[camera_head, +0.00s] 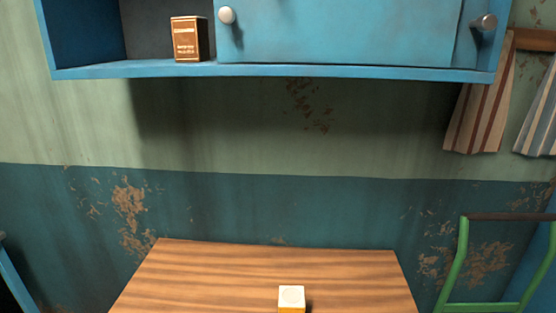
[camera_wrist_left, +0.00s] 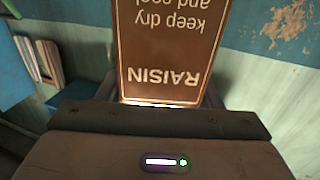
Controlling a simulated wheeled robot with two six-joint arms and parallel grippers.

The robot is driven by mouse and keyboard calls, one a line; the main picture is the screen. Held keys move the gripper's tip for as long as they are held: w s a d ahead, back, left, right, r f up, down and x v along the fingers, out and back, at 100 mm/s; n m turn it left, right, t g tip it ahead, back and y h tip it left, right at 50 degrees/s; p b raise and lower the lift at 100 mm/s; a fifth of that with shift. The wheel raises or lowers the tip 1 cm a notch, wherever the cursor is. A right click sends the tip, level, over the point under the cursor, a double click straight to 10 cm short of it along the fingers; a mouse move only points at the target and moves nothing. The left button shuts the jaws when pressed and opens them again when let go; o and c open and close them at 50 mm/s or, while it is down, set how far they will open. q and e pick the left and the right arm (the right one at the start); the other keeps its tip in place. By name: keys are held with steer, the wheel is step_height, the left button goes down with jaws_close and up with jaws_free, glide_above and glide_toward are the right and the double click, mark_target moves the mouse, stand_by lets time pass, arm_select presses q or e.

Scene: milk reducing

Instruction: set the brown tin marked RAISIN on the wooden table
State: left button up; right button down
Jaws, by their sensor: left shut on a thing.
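The brown tin marked RAISIN (camera_wrist_left: 163,50) fills the upper middle of the left wrist view, its lettering upside down in that picture. My left gripper (camera_wrist_left: 160,108) is shut on it; the fingertips are mostly hidden. Neither this gripper nor the held tin shows in the head view. The wooden table (camera_head: 220,270) is at the bottom of the head view, against the wall. My right gripper is not in view.
A small white-topped box with orange sides (camera_head: 291,298) stands on the table near the picture's bottom edge. Another brown box (camera_head: 186,40), its print too small to read, stands in the blue wall cabinet (camera_head: 340,35). A green chair (camera_head: 457,265) is at the right. The table's left part is clear.

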arm_select(q)
steer(key=shift+s+d+f+n+t+y, duration=0.1)
steer(key=shift+d+f+n+t+y, duration=0.2)
steer(key=shift+d+y, duration=0.35)
steer(key=shift+d+f+n+y, duration=0.1)
steer(key=shift+d+n+y, duration=0.35)
steer(key=shift+d, duration=0.25)
steer(key=d+f+n+y+b, duration=0.2)
steer(key=d+f+y+b, duration=0.2)
steer(key=d, duration=0.2)
steer(key=shift+f+b, duration=0.2)
steer(key=shift+b, duration=0.2)
steer(key=shift+r+n, duration=0.1)
steer(key=shift+n, duration=0.15)
